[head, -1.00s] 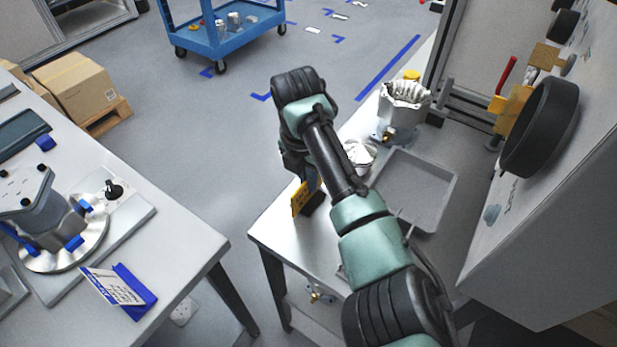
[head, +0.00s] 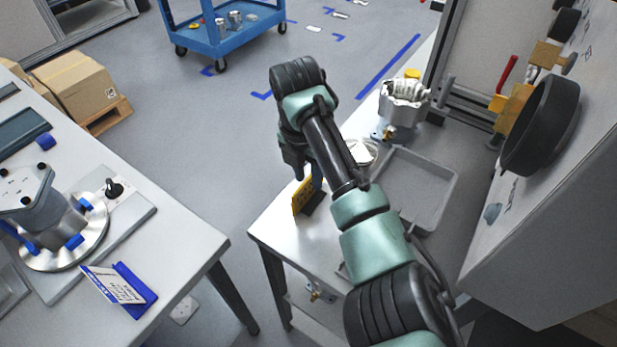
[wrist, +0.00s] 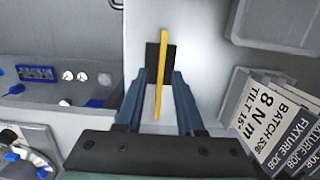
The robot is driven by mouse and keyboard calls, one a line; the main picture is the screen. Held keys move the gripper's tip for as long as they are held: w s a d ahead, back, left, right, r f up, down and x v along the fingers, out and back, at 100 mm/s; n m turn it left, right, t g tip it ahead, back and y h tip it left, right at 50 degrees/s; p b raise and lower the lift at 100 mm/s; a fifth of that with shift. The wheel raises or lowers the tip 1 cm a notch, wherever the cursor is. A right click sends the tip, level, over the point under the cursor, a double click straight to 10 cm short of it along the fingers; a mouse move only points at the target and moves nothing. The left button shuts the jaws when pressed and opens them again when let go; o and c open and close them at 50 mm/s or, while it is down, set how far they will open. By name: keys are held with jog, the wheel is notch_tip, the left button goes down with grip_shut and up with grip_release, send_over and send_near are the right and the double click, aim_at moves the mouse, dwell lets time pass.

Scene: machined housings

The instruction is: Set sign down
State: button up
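A grey tray (head: 440,208), a metal bowl (head: 366,152) and a finned housing (head: 404,105) stand on the same table. White printed cards (wrist: 272,125) show at lower right in the wrist view. A second bench (head: 190,240) is at left, across a floor gap.

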notch_tip(320, 180, up, 11)
jog(key=s, duration=0.1)
jog(key=shift+a+f, duration=0.15)
jog(key=shift+a, duration=0.2)
jog(key=shift+a, duration=0.1)
jog(key=w+a+r+m+t+y, duration=0.2)
jog(key=w+a+r+m+t, duration=0.1)
jog(key=a, duration=0.3)
jog(key=w+a+r+m+t+y, duration=0.1)
jog(key=a+r+m+t, duration=0.15)
jog(key=r, duration=0.35)
jog(key=a+r+m+t+y, duration=0.2)
jog(key=r+m+t, duration=0.1)
jog(key=r+t, duration=0.15)
jog(key=w+a+r+m+t+y, duration=0.1)
jog(key=a+r+m+t, duration=0.15)
jog(key=r, duration=0.45)
jog(key=s+d+r+m+t+h, duration=0.1)
jog(key=s+d+r+m+t, duration=0.3)
jog(key=s+r+m, duration=0.2)
jog(key=s+d+r+m+t+h+p, duration=0.1)
jog(key=s+d+r+m+t, duration=0.3)
jog(key=s+r, duration=0.4)
jog(key=s+d+r+m+t+h+p, duration=0.1)
jog(key=s+d+r+m+t+h, duration=0.2)
jog(key=s+r+m, duration=0.4)
jog(key=shift+s+d+r+m+t, duration=0.25)
jog(key=shift+d+r+m+t, duration=0.15)
jog(key=shift+d+r+t, duration=0.7)
